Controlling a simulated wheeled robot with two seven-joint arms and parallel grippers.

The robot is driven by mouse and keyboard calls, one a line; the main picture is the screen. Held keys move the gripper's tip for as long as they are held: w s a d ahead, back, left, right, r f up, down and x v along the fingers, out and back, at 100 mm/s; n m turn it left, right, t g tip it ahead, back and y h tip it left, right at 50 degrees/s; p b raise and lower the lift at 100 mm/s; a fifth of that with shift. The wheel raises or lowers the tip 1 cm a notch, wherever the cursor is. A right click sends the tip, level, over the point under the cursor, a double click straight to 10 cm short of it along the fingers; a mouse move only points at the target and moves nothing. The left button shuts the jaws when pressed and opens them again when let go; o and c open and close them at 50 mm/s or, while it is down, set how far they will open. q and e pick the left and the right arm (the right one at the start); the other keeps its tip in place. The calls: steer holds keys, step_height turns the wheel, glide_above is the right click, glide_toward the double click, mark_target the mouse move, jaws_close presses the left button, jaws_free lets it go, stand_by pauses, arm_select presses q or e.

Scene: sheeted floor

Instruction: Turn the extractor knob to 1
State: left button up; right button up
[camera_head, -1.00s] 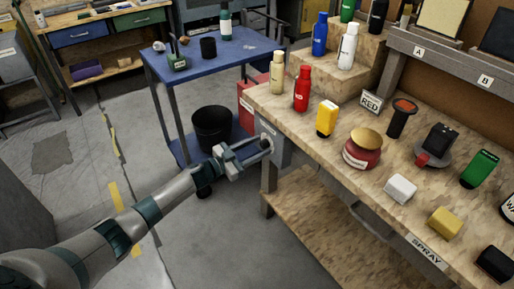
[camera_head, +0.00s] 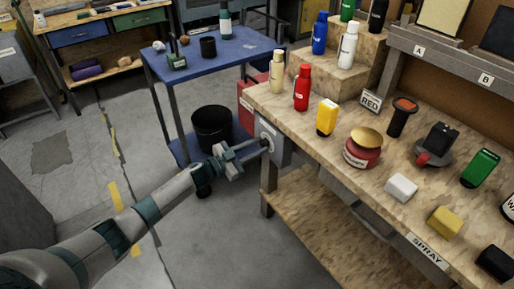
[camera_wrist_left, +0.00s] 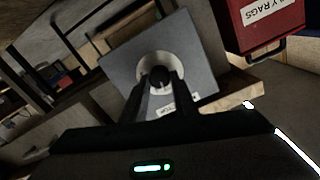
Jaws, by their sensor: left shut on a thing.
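The extractor knob (camera_wrist_left: 159,76) is a small dark knob on a pale round dial (camera_wrist_left: 152,64), set on a grey box (camera_wrist_left: 195,62) at the end of the workbench. The knob also shows in the head view (camera_head: 266,142), small against the grey box (camera_head: 279,152). My left gripper (camera_head: 262,146) reaches it from the left and is shut on the knob. In the left wrist view its two fingers (camera_wrist_left: 160,84) hold the knob between them. Marks on the dial cannot be read. A white label lies below the dial, partly hidden by a finger. My right gripper is not in view.
The wooden workbench (camera_head: 300,122) holds several bottles, a red tin (camera_head: 362,152) and small blocks. A blue cart (camera_head: 160,70) with a black bin (camera_head: 212,127) stands behind my left arm. A red box labelled for rags (camera_wrist_left: 265,25) is close beside the grey box.

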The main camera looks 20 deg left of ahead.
arm_select(q)
steer(key=shift+f+m, duration=0.1)
steer(key=shift+m, duration=0.6)
steer(key=m+b, duration=0.1)
steer(key=m, duration=0.2)
steer(key=shift+m+b, duration=0.5)
steer(key=shift+m, duration=0.6)
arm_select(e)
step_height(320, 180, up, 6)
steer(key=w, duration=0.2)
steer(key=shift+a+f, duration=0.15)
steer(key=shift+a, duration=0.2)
arm_select(q)
steer(key=o, duration=1.1)
steer(key=shift+c, duration=0.2)
steer(key=shift+s, duration=0.1)
